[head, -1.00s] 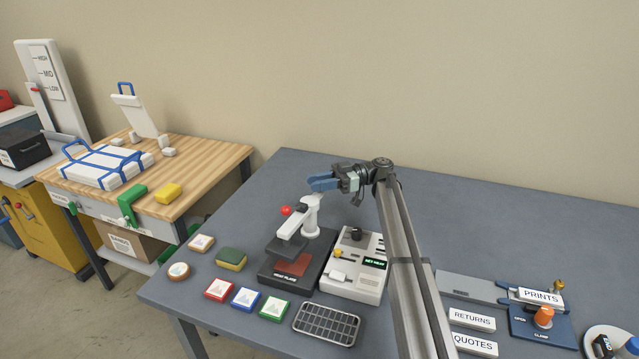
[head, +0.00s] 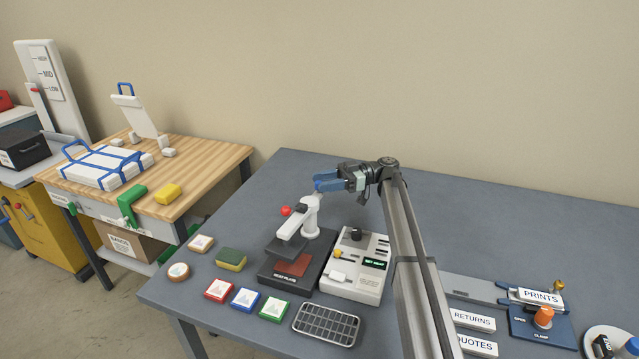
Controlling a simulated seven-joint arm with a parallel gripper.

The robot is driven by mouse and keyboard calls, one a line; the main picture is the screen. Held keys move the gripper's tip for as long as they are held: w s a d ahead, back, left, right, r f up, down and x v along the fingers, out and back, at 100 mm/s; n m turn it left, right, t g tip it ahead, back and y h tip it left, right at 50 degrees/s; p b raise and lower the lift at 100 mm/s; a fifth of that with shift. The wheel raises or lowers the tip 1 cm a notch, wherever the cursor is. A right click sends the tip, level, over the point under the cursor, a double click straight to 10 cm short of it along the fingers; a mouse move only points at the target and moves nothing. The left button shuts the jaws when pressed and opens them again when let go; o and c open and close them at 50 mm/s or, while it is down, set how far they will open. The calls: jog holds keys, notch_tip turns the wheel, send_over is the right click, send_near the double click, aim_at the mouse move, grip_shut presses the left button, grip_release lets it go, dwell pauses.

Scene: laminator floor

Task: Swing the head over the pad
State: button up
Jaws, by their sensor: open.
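The small heat press has a white swing arm (head: 309,217) on a post, with a red ball knob (head: 286,211) at its back left.
A white control box (head: 357,265) stands right of the press. Red (head: 219,289), blue (head: 245,300) and green (head: 274,308) framed tiles, a sponge (head: 231,259) and a dark grid tray (head: 326,324) lie around the front. The table behind the press is clear.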

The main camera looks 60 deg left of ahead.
jog(key=shift+w+d, duration=0.15)
jog(key=shift+w, duration=1.2)
jog(key=shift+w+d, duration=0.15)
jog(key=shift+w, duration=1.2)
